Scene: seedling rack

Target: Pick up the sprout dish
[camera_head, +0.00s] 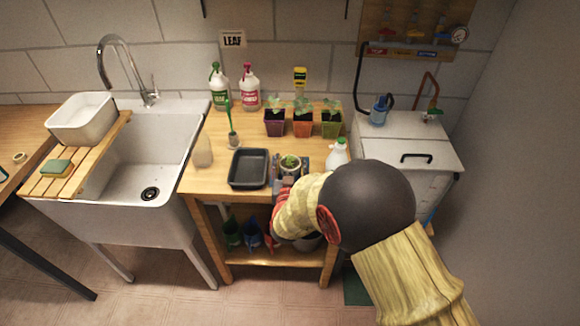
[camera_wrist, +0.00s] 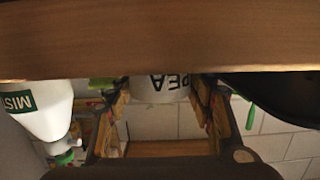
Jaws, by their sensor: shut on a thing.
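The sprout dish (camera_head: 290,171) is a small white round pot with green sprouts, at the front right of the wooden table. In the wrist view the white dish (camera_wrist: 160,90) shows upside down with black letters reading PEA. My gripper (camera_head: 289,166) reaches in from the front, with one finger on each side of the dish. In the wrist view my gripper (camera_wrist: 160,97) is shut on the dish. The table's front edge hides the dish's base there, so I cannot tell whether it touches the tabletop.
A dark tray (camera_head: 249,168) lies left of the dish. A white spray bottle (camera_head: 338,155) stands close on its right, marked MIST in the wrist view (camera_wrist: 40,108). Three seedling pots (camera_head: 303,125) stand behind. The wooden table's (camera_head: 203,184) front left corner is clear.

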